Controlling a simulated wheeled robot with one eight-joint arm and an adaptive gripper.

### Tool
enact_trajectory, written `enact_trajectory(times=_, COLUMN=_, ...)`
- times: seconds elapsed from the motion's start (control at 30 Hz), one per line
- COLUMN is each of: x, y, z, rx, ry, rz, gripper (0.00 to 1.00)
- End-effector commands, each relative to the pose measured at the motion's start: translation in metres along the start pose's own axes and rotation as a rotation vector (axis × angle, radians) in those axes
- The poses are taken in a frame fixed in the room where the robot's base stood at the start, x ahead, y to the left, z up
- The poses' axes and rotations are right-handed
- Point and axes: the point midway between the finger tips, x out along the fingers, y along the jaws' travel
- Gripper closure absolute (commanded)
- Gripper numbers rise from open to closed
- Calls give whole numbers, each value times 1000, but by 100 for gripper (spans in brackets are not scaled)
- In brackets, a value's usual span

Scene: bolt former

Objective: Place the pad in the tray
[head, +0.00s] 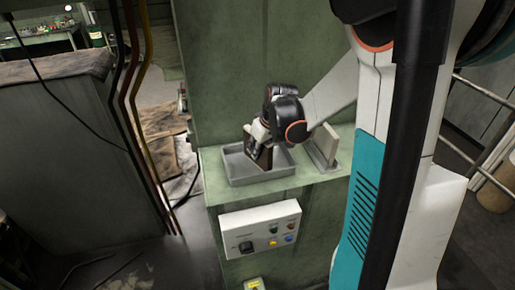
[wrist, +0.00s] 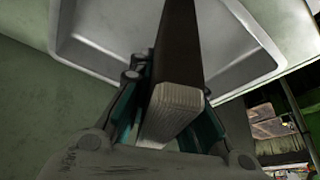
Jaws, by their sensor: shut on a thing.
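The tray (head: 236,177) is a shallow grey metal tray on a green machine ledge in the head view. In the wrist view its pale rim (wrist: 65,38) fills the upper part. My gripper (head: 260,139) is over the tray, pointing down. It is shut on the pad (head: 265,158), a thin dark block held on edge within the tray's outline. In the wrist view the pad (wrist: 178,105) shows a pale layered end and a dark side between the teal fingers. I cannot tell whether the pad touches the tray floor.
A pale upright plate (head: 325,145) stands on the ledge (head: 335,178) just right of the tray. A white control box (head: 260,231) with several coloured buttons is on the front below. The green machine wall (head: 225,70) rises behind the tray.

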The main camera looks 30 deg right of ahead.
Motion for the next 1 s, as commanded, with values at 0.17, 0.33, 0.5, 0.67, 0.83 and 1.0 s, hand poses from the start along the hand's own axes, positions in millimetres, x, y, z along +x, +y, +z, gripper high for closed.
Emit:
enact_trajectory(times=0.17, x=0, y=0, z=0, rx=0, ry=0, rz=0, gripper=100)
enact_trajectory(times=0.33, x=2, y=0, z=1, rx=0, ry=0, rz=0, gripper=69)
enact_trajectory(times=0.5, x=2, y=0, z=1, rx=0, ry=0, rz=0, gripper=62)
enact_trajectory(times=0.67, x=2, y=0, z=1, rx=0, ry=0, rz=0, gripper=62)
enact_trajectory(times=0.83, x=-5, y=0, z=-1, rx=0, ry=0, rz=0, gripper=62)
enact_trajectory(times=1.0, x=-29, y=0, z=0, rx=2, ry=0, rz=0, gripper=62)
